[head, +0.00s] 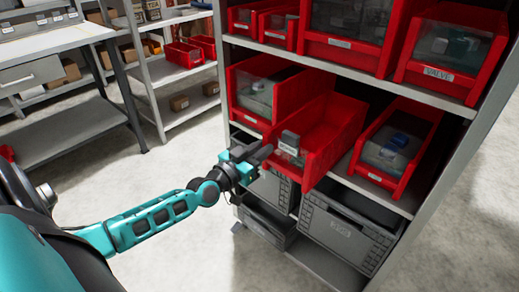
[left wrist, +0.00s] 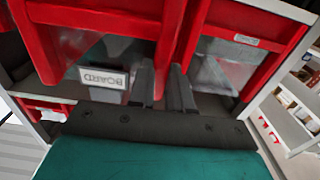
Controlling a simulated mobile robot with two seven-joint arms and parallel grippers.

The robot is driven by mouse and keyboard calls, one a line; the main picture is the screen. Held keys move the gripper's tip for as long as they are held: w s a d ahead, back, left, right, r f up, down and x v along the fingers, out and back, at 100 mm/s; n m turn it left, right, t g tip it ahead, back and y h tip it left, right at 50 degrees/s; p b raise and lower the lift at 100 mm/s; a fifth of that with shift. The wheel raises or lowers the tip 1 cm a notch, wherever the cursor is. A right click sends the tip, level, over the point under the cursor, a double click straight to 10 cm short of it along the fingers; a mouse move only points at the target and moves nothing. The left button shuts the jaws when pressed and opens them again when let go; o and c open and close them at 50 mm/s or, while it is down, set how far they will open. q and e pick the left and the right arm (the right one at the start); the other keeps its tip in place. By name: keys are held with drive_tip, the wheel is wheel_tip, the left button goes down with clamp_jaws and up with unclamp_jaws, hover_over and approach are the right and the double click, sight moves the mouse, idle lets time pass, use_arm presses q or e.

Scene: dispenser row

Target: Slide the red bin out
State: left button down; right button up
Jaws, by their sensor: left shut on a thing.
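The red bin (head: 328,148) is on the middle shelf, between two other red bins, and its front sticks out past the shelf edge and past its neighbours. A grey block shows at its front. My left gripper (head: 267,152) is at the bin's front left corner. In the left wrist view its dark fingers (left wrist: 166,86) are closed on the red wall (left wrist: 172,45) of the bin, beside a label reading BOARD (left wrist: 104,77), seen upside down. The fingertips' exact contact is partly hidden. My right gripper is in neither view.
A red bin with clear front (head: 250,95) stands close on the left, another (head: 392,150) on the right. More red bins (head: 440,50) fill the shelf above. Grey crates (head: 345,232) stand below. The floor (head: 160,240) in front is clear. A workbench (head: 50,42) is at the far left.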

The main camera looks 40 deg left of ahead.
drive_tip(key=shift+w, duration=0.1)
use_arm(q)
drive_tip(key=c, duration=1)
unclamp_jaws()
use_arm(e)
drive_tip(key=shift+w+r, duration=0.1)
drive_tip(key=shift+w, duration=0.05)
use_arm(q)
drive_tip(key=s, duration=0.4)
drive_tip(key=s+p, duration=0.1)
drive_tip(key=s, duration=0.3)
drive_tip(key=s+a, duration=0.1)
drive_tip(key=s, duration=0.3)
drive_tip(key=shift+s+p, duration=0.4)
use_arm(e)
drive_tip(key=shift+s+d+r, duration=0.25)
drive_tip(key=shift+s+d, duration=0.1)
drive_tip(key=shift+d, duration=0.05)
